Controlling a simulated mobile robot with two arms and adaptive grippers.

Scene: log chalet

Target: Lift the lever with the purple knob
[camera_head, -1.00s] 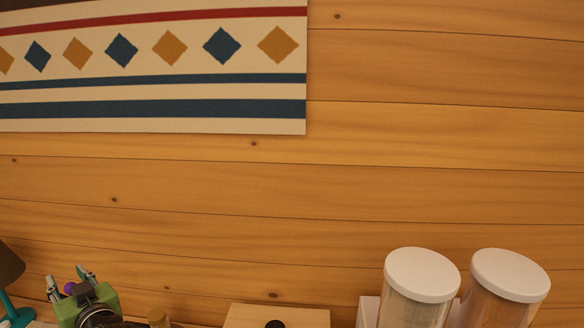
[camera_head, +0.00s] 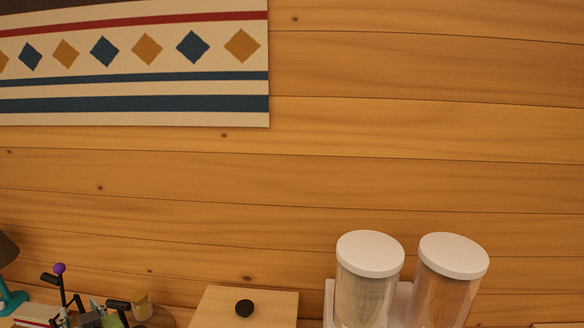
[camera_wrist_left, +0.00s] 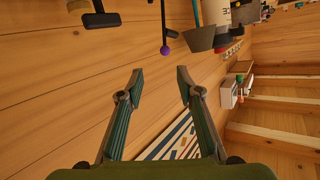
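The purple knob (camera_head: 60,268) tops a thin dark lever at the lower left of the head view. The knob also shows in the left wrist view (camera_wrist_left: 165,50), ahead of the fingertips and within the sideways span between them, not touching them. My left gripper (camera_wrist_left: 159,76) is open and empty, its two fingers well apart. In the head view my left gripper (camera_head: 78,313) is low at the bottom edge, below the knob, and partly cut off. The lever's lower end is hidden there. My right gripper is in neither view.
A black-handled lever (camera_wrist_left: 101,20) stands beside the purple one. A dark lampshade (camera_wrist_left: 200,38) is close by in the wrist view. Two white-lidded dispensers (camera_head: 370,255) and a wooden box with a black knob (camera_head: 244,308) stand to the right. A log wall is behind.

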